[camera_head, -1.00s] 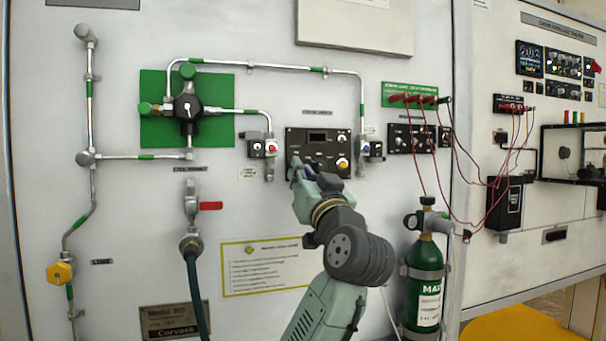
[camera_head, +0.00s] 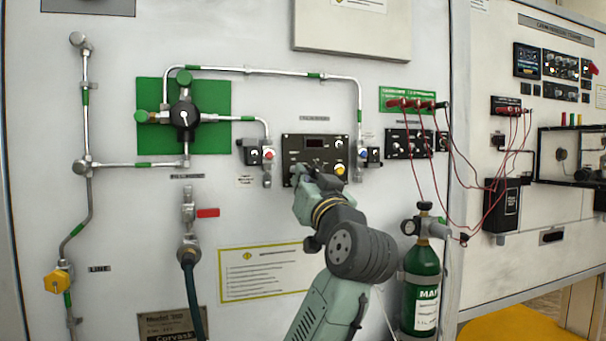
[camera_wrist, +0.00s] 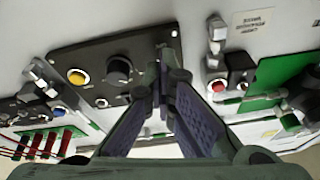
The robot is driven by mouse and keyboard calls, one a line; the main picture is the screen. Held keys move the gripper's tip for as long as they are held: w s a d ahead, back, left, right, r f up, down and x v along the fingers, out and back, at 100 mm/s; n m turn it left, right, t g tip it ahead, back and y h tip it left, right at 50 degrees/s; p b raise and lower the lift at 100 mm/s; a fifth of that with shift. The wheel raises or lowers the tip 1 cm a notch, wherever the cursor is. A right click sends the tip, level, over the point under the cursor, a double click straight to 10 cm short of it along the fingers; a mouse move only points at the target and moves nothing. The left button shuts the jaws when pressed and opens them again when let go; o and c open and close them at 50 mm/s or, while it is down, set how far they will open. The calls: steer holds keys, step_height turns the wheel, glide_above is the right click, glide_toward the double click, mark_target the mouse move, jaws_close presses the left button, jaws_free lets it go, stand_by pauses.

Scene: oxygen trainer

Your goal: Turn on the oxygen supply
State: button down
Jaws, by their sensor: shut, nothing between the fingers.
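The black control panel (camera_head: 341,150) with a small display, a yellow button and a black knob is on the wall. It also shows in the wrist view (camera_wrist: 75,62), with the yellow button (camera_wrist: 77,76) and the black knob (camera_wrist: 119,69). My gripper (camera_head: 300,171) is shut and empty at the panel's lower left; contact is unclear. Its fingers (camera_wrist: 168,62) overlap the panel's edge in the wrist view and hide part of it. A black round regulator knob (camera_head: 184,116) sits on the green board (camera_head: 215,139). A green oxygen cylinder (camera_head: 423,262) stands lower right.
Small switch boxes flank the panel, with a red button (camera_head: 268,155) left and a blue one (camera_head: 362,154) right. A red-handled valve (camera_head: 208,212) and yellow valve (camera_head: 57,280) are at left. Red cables (camera_head: 418,165) hang at right. A yellow stool (camera_head: 520,327) stands below.

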steer(key=g+p, duration=0.1)
steer(key=p, duration=0.1)
steer(key=r+g+p, duration=0.1)
steer(key=p, duration=0.1)
steer(key=r+g+p, duration=0.1)
steer(key=p, duration=0.1)
steer(key=shift+s+a+r+h, duration=0.2)
steer(key=shift+a+r+h, duration=0.05)
steer(key=shift+h, duration=0.05)
steer(key=g+p, duration=0.1)
steer(key=p, duration=0.1)
steer(key=r+g+h+p, duration=0.1)
steer(key=p, duration=0.2)
steer(key=shift+g, duration=0.3)
steer(key=g+p, duration=0.1)
steer(key=p, duration=0.1)
steer(key=shift+w+p, duration=0.15)
steer(key=shift+p, duration=0.15)
steer(key=c, duration=2.4)
jaws_free()
steer(key=shift+f+g, duration=0.3)
steer(key=shift+f, duration=0.05)
steer(key=c, duration=2.1)
jaws_free()
steer(key=shift+a+b, duration=0.2)
steer(key=shift+b, duration=0.1)
steer(key=o, duration=0.3)
steer(key=shift+d, duration=0.1)
steer(key=shift+d, duration=0.1)
